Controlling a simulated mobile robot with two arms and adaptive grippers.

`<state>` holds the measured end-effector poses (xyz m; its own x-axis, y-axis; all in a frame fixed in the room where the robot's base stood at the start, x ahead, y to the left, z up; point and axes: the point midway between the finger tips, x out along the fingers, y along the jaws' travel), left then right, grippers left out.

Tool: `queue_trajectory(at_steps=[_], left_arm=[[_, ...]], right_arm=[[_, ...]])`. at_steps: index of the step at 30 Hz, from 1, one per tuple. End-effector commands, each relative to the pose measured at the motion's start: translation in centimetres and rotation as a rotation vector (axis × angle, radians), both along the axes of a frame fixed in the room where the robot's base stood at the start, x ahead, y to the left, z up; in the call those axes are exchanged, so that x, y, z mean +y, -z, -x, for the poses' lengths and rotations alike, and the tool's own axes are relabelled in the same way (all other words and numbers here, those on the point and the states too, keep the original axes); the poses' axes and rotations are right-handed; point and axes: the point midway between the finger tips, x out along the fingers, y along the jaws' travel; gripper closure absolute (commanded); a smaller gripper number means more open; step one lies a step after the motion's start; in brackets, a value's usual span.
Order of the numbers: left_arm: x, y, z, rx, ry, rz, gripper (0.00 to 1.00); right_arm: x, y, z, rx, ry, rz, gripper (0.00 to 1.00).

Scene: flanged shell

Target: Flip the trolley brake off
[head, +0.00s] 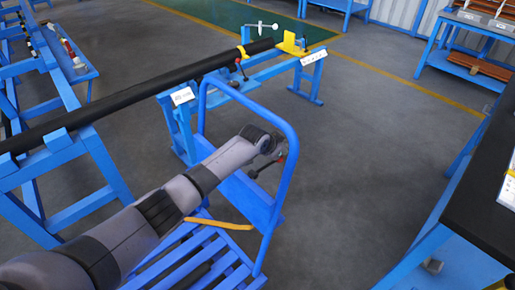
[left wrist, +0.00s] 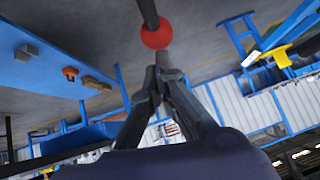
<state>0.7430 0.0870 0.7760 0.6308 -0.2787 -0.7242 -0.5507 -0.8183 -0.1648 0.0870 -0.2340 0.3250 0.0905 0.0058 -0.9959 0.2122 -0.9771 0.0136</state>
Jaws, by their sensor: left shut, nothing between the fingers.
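The blue trolley (head: 285,150) has a looped push handle and a slatted deck. Its brake lever (head: 268,168) is a dark rod with a red knob beside the handle frame, partly hidden by my left gripper. In the left wrist view the red ball knob (left wrist: 156,34) sits on a dark rod just past my fingertips. My left gripper (head: 277,146) is at the end of my grey arm, close to the knob. Its fingers (left wrist: 163,62) are shut and empty. I cannot tell whether they touch the knob. My right gripper is in neither view.
A long black pipe (head: 110,107) rests on blue stands (head: 90,165) to the left. A yellow bar (head: 218,223) crosses the trolley near its deck. A dark-topped workbench (head: 485,215) stands at right. The grey floor between trolley and bench is clear.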

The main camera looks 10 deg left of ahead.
Motion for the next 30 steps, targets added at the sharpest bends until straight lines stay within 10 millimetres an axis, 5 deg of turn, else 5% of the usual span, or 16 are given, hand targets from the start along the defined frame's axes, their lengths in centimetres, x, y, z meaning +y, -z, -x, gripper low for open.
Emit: queue_trajectory(at_steps=[21,30], left_arm=[[0.0,0.4,0.1,0.001,0.000,0.001,1.00],[0.9,-1.8,1.9,-0.002,0.000,0.002,1.00]], right_arm=[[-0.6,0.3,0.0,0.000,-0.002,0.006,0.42],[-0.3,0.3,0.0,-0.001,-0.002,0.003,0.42]])
